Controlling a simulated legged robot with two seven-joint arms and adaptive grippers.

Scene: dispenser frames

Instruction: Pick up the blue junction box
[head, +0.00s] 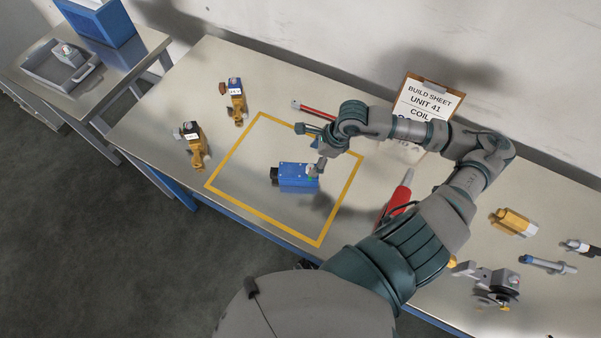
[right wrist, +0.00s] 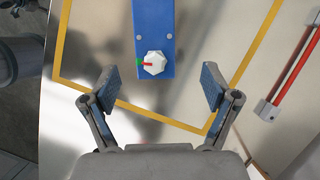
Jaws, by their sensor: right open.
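The blue junction box (head: 297,175) lies on the table inside a yellow taped square (head: 231,142). It has a dark fitting at its left end in the head view. In the right wrist view the blue box (right wrist: 153,32) runs in from the top edge, with a white hexagonal knob at its near end. My right gripper (head: 315,148) is just above and beside the box's right end. In the right wrist view its jaws (right wrist: 160,88) are spread wide, with the box's near end between and ahead of the fingertips. Nothing is held. My left gripper is not in view.
Two yellow-brown fittings (head: 236,104) (head: 195,147) stand left of the square. Several parts, including a yellow block (head: 512,222), lie at right. A side table holds a grey tray (head: 44,68).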

